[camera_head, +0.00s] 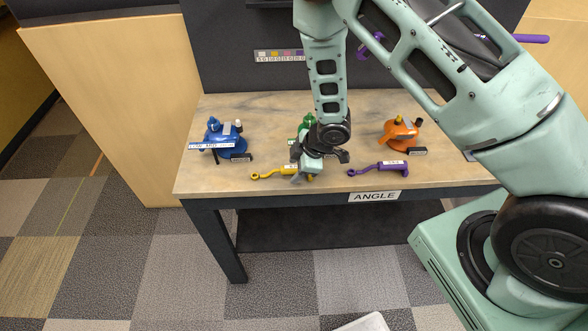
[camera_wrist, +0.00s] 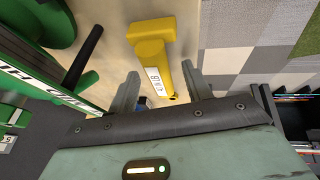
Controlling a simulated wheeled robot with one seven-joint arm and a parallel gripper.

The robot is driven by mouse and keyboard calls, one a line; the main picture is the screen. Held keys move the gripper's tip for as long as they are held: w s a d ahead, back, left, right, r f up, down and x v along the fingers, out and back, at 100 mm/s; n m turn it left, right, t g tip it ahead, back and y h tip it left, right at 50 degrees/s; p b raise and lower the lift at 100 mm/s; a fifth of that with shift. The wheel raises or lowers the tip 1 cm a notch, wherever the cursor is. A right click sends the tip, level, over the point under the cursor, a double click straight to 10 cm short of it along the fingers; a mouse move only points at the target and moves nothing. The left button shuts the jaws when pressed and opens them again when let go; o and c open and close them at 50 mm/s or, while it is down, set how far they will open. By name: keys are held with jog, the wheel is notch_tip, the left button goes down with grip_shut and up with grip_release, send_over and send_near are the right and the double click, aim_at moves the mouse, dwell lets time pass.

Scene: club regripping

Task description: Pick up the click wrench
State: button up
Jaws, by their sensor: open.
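Two wrench-like tools with ring ends lie along the front of the bench, a yellow one (camera_head: 266,174) and a purple one (camera_head: 390,167). Each bears a small white label, too small to read in the head view, so I cannot tell which is the click wrench. My gripper (camera_head: 308,172) is over the yellow tool's right end and hides part of it. In the wrist view my gripper (camera_wrist: 162,90) is open, with the yellow tool (camera_wrist: 150,48) running between its fingers.
The bench (camera_head: 240,186) has an ANGLE sign (camera_head: 375,197) on its front edge. A blue device (camera_head: 222,138) stands at the left and an orange one (camera_head: 398,133) at the right. A green device (camera_head: 305,124) stands close behind my gripper. Bare bench separates the two tools.

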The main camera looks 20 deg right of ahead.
jog(key=shift+c, duration=0.3)
grip_shut()
jog(key=shift+r, duration=0.1)
